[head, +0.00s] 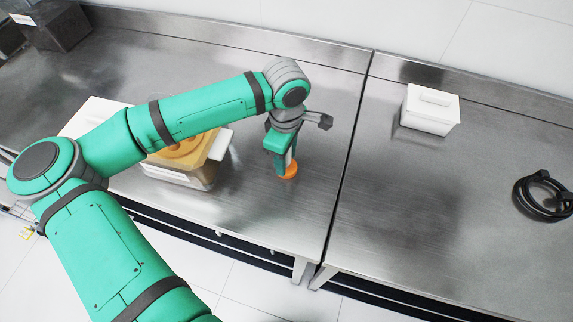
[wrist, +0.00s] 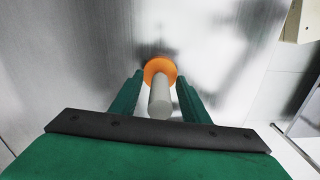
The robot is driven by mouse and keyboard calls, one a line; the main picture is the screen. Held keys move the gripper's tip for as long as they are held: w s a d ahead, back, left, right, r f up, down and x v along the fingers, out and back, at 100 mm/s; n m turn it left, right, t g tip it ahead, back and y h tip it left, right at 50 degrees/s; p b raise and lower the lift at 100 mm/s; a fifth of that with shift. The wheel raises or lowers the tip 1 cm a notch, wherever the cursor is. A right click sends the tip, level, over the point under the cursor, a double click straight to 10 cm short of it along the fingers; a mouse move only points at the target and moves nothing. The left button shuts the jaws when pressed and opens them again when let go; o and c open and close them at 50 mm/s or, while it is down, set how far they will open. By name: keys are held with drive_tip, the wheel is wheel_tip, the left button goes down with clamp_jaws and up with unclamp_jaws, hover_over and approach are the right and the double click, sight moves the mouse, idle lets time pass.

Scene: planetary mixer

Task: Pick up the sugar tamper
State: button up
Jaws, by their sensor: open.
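The sugar tamper has an orange round base and a grey cylindrical handle. In the wrist view the tamper (wrist: 160,98) stands with its handle pointing toward the camera, between the two green fingers of my gripper (wrist: 160,90). The fingers are apart, with a gap on each side of the handle. In the head view the tamper's orange base (head: 289,171) shows on the steel counter just below my gripper (head: 286,166). My gripper hides most of its handle there.
A tan-topped container (head: 185,165) sits on the counter left of my gripper, partly behind my arm. A white lidded box (head: 429,112) and a black ring-shaped object (head: 541,197) are on the right counter (head: 400,230). A seam separates the counters. Bare steel lies around the tamper.

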drive_tip(key=shift+f, duration=0.1)
clamp_jaws()
